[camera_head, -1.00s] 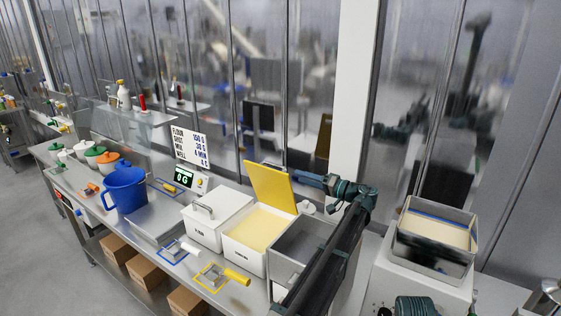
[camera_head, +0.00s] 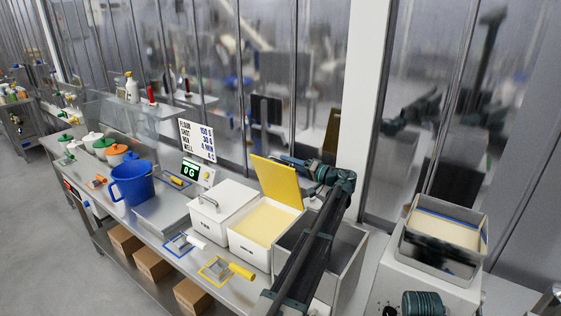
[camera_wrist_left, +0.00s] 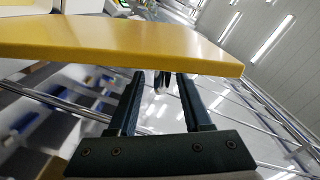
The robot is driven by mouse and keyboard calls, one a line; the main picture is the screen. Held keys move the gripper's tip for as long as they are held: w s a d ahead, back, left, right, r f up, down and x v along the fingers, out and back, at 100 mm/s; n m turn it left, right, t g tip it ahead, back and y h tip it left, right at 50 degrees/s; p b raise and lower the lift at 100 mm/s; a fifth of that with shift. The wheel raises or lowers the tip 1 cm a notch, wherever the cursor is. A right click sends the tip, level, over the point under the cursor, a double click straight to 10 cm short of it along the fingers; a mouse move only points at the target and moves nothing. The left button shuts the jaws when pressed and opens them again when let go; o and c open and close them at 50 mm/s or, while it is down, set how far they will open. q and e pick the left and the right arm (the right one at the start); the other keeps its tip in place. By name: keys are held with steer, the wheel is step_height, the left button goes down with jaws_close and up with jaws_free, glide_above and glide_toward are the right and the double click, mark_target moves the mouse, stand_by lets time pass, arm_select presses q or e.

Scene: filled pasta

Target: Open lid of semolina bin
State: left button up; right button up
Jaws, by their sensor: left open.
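The semolina bin (camera_head: 248,248) is a white box with pale yellow powder (camera_head: 265,222) inside. Its yellow lid (camera_head: 277,184) stands raised and tilted at the bin's back edge, so the bin is open. My left gripper (camera_head: 287,160) is at the lid's upper back side, partly hidden by it. In the left wrist view the gripper (camera_wrist_left: 160,80) is open with nothing between its fingers. The yellow lid (camera_wrist_left: 120,40) spans the view just above the fingers there; I cannot tell whether they touch.
A closed white flour bin (camera_head: 217,208) stands left of the semolina bin. An empty grey bin (camera_head: 345,262) stands right of it, under my left arm. A yellow-handled tool (camera_head: 240,270) lies in front. A blue jug (camera_head: 131,185) and a scale display (camera_head: 190,171) stand further left.

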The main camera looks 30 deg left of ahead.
mark_target(271, 157)
arm_select(q)
steer(key=shift+w+a, duration=0.15)
steer(key=shift+a, duration=1.85)
jaws_close()
